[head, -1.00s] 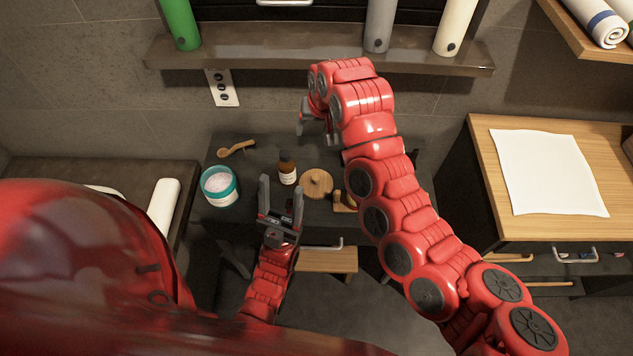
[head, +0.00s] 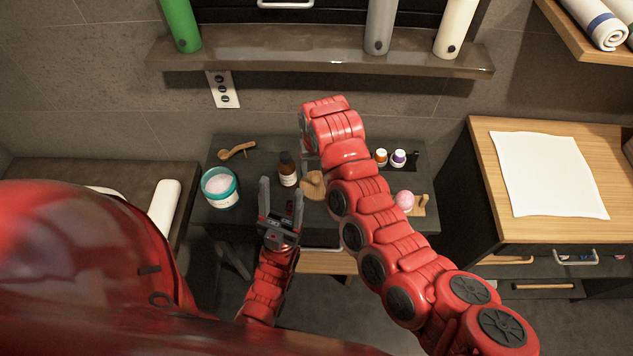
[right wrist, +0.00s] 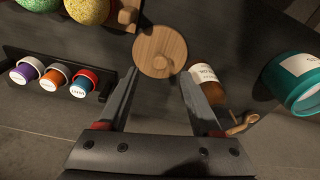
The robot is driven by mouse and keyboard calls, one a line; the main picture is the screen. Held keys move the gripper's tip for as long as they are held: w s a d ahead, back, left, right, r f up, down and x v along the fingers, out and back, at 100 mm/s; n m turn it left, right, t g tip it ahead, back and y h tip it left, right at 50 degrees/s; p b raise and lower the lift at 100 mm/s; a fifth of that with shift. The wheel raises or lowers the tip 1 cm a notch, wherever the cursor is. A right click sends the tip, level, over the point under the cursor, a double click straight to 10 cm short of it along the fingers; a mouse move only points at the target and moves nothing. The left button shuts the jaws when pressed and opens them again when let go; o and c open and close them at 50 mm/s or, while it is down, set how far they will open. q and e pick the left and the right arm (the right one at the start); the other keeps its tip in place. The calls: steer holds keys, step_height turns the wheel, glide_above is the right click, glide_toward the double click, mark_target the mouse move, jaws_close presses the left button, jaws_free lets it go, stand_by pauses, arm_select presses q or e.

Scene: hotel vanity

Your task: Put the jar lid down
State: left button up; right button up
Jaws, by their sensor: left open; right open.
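The jar lid (head: 311,187), a round wooden disc with a knob, lies on the dark table (head: 254,200); my right arm hides part of it in the head view. In the right wrist view the whole lid (right wrist: 160,50) shows beyond my open, empty right gripper (right wrist: 159,82), apart from the fingers. In the head view that gripper is mostly hidden behind its own arm. The teal jar (head: 220,188) stands uncovered on the table's left, with pale contents. My left gripper (head: 281,190) is open and empty near the table's front, fingers pointing up in the picture.
A brown bottle (head: 288,169) stands between jar and lid. A wooden scoop (head: 237,151) lies behind the jar. To the right are small capped bottles (right wrist: 57,76) in a dark rack and bath balls (right wrist: 87,8) in a wooden holder. A shelf (head: 320,60) overhangs the back.

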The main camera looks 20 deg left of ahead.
mark_target(317, 179)
steer(key=shift+w+f+p, duration=0.2)
steer(key=shift+f+p, duration=0.3)
steer(key=shift+f, duration=0.3)
steer(key=shift+w+a+f+p, duration=0.1)
steer(key=shift+w+f+p, duration=0.1)
steer(key=shift+f, duration=0.8)
steer(key=shift+w+a+f+p, duration=0.1)
steer(key=shift+f+p, duration=0.05)
steer(key=shift+f, duration=0.85)
steer(key=shift+c, duration=0.2)
jaws_close()
